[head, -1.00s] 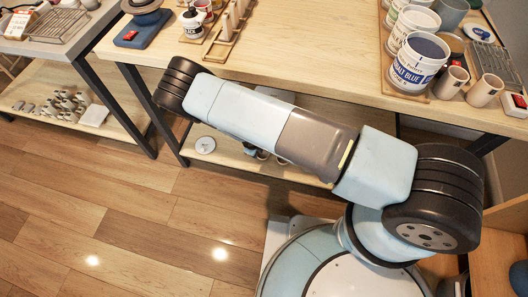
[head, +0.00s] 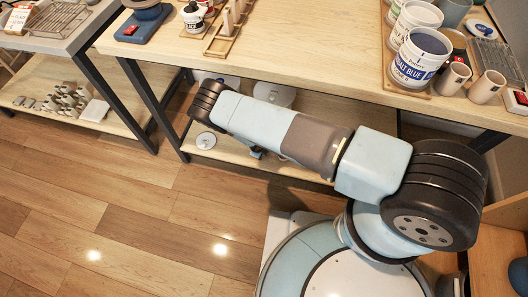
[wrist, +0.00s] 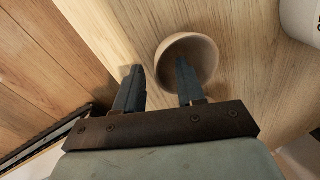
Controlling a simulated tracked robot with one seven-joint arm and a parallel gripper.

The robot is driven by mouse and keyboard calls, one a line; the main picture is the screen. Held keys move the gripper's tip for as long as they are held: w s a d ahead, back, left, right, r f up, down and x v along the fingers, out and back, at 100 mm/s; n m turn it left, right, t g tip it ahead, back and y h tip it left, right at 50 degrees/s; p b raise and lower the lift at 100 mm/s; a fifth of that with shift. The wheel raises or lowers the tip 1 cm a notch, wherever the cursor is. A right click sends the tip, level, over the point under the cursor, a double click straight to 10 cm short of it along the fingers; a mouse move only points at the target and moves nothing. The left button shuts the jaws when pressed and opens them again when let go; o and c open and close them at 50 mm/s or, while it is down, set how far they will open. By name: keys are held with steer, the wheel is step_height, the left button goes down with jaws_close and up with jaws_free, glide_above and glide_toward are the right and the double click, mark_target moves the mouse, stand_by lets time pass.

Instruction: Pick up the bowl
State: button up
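A plain beige bowl (wrist: 205,50) sits on a light wooden surface in the wrist view, its hollow partly facing the camera. My gripper (wrist: 159,66) is open, with its two dark fingers apart. The right finger overlaps the bowl's opening in the picture. The left finger is outside the bowl, to its left, so the near left rim lies between the fingers in the picture. I cannot tell whether either finger touches it. I cannot make out the bowl in the head view.
A white rounded object (wrist: 303,18) stands right of the bowl. The lower shelf (head: 222,150) holds a white disc (head: 206,140) and pale round items behind my arm. The tabletop (head: 300,50) overhangs it, with a cobalt blue tub (head: 416,60) at the right.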

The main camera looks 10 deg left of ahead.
steer(key=shift+w+f, duration=0.1)
steer(key=shift+f, duration=0.5)
steer(key=shift+c, duration=0.2)
jaws_close()
